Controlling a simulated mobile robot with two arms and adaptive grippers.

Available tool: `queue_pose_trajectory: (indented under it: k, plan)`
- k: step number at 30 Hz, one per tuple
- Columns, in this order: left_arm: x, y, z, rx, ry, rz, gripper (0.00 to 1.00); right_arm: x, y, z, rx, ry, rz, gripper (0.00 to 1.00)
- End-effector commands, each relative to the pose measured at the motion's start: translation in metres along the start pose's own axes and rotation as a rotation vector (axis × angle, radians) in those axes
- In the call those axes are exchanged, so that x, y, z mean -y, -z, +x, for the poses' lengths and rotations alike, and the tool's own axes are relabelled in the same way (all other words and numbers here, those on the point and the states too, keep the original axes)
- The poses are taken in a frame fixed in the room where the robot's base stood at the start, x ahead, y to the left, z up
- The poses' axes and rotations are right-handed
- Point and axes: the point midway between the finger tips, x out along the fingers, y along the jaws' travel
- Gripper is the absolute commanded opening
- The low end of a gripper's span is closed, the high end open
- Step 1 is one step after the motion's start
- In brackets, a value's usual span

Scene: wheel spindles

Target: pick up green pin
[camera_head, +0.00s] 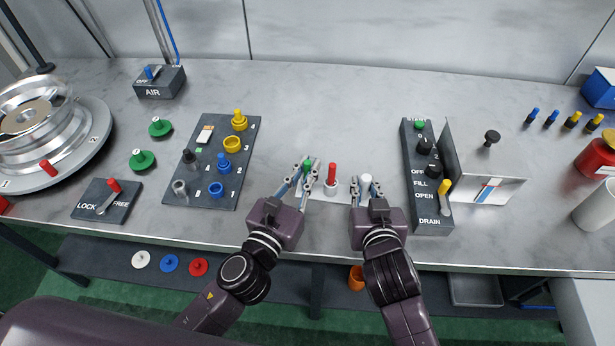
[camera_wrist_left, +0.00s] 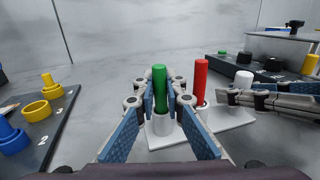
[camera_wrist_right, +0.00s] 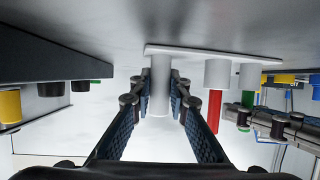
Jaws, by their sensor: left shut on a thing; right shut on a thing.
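The green pin (camera_head: 307,165) stands upright in a white socket of a small white stand, and it shows between the fingers in the left wrist view (camera_wrist_left: 160,86). My left gripper (camera_head: 308,172) is shut on the green pin above its socket (camera_wrist_left: 163,126). The red pin (camera_head: 332,172) stands upright in the middle socket beside it. My right gripper (camera_head: 366,186) is shut on the white post (camera_wrist_right: 159,85) at the right end of the stand. No pin shows in that post. The white stand's plate (camera_wrist_left: 232,120) is partly hidden by my grippers.
A dark panel with colored rings and pegs (camera_head: 212,160) lies left of my left gripper. A dark fill-and-drain panel (camera_head: 426,175) with a yellow lever (camera_head: 444,187) is close right of my right gripper. The table behind the stand is clear.

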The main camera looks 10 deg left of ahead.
Motion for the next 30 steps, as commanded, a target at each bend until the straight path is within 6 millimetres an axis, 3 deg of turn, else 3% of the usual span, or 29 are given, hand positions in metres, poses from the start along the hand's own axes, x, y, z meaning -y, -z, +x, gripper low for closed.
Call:
queue_pose_trajectory:
  k: [8, 21, 30]
  plan:
    - [-0.001, -0.006, 0.001, 0.005, 0.0, 0.002, 0.0, 0.0, 0.0, 0.0, -0.001, 0.0, 0.0, 0.0]
    - [0.001, -0.083, 0.0, 0.006, 0.003, 0.002, 0.0, 0.0, 0.0, 0.0, -0.001, 0.0, 0.0, 0.0]
    - [0.001, -0.101, 0.0, 0.0, 0.002, 0.0, 0.0, 0.0, 0.0, 0.0, 0.0, 0.0, 0.0, 0.0]
